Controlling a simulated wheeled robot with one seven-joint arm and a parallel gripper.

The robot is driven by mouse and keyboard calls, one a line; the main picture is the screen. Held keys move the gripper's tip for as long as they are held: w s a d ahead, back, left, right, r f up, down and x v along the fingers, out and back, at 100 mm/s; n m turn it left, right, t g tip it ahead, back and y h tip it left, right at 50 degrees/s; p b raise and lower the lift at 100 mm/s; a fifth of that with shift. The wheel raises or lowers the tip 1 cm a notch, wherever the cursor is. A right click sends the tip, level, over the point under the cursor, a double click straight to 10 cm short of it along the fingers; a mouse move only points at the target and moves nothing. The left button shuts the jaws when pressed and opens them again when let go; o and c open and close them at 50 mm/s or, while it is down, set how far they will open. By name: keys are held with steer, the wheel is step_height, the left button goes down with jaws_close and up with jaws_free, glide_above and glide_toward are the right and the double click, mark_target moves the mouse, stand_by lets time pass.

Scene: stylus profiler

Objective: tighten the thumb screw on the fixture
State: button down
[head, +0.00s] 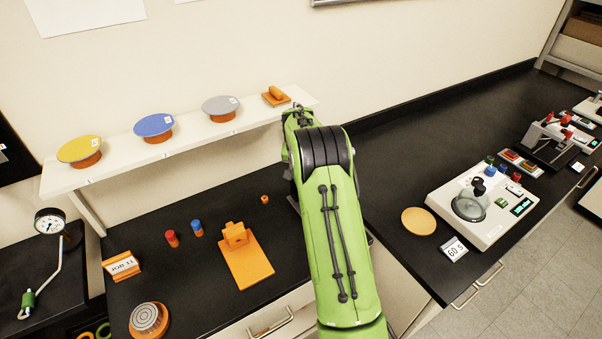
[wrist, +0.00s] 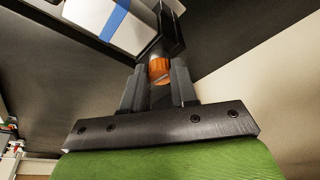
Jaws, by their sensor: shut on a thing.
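In the wrist view, an orange ribbed round knob (wrist: 160,70), which looks like the thumb screw, sits between the dark fingers of my gripper (wrist: 158,82). The gripper is shut on it. A dark block (wrist: 171,30), perhaps part of the fixture, is just beyond the knob. A white body with a blue stripe (wrist: 120,20) is beside it. In the head view my green arm covers the gripper, the knob and most of the fixture. How far the screw is turned cannot be seen.
An orange stand (head: 246,262), a small orange ring (head: 265,199) and red (head: 172,239) and blue (head: 197,228) pegs are left of my arm. A shelf (head: 200,138) with coloured discs runs behind. A white device (head: 482,207) stands on the right bench.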

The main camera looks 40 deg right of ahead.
steer(key=c, duration=0.8)
jaws_free()
steer(key=shift+w+f, duration=0.1)
steer(key=shift+c, duration=0.4)
steer(key=p+v, duration=0.3)
steer(key=v, duration=0.4)
steer(key=v, duration=1.6)
steer(key=shift+p, duration=0.4)
steer(key=shift+a, duration=0.1)
